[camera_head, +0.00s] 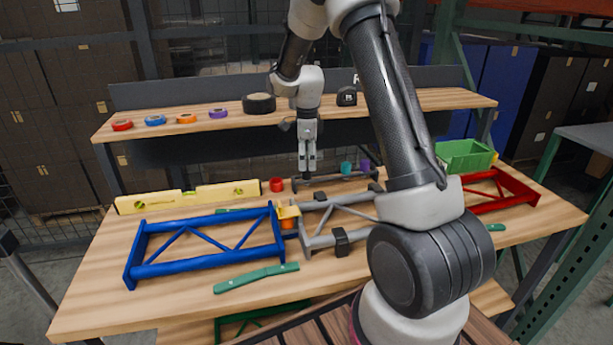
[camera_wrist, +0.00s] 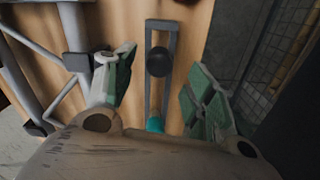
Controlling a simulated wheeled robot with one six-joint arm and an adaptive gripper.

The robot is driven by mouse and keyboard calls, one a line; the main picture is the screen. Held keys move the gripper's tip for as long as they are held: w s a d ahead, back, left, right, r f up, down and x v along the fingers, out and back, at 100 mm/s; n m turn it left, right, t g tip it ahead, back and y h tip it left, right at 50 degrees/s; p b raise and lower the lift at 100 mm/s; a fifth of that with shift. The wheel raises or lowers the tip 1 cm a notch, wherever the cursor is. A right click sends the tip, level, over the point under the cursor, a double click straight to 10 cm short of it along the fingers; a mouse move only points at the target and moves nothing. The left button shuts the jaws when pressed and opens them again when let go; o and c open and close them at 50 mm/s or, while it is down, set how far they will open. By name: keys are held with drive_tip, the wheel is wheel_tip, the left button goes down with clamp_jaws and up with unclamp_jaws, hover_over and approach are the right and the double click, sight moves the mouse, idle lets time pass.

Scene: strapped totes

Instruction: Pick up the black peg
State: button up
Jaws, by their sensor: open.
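The black peg (camera_wrist: 158,62) shows from above as a dark round top in the wrist view. It stands in a narrow grey rack (camera_wrist: 172,97). My gripper (camera_wrist: 161,60) is open, with a green-padded finger on each side of the peg and a gap to each; no contact shows. In the head view my gripper (camera_head: 307,168) points straight down over the left end of the grey rack (camera_head: 336,180). The peg is mostly hidden beneath the fingertips there.
A teal peg (camera_head: 346,168) and a purple peg (camera_head: 365,165) stand to the right along the rack. A red cylinder (camera_head: 277,185) is to the left. Grey (camera_head: 340,228) and blue (camera_head: 205,240) frames lie nearer. A shelf (camera_head: 215,122) with tape rolls runs behind.

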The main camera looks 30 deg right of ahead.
sight(307, 168)
wheel_tip(307, 168, down, 4)
drive_tip(key=shift+f, duration=0.2)
drive_tip(key=c, duration=1.2)
drive_tip(key=shift+r, duration=0.1)
wheel_tip(307, 168, up, 15)
drive_tip(key=shift+f, duration=0.1)
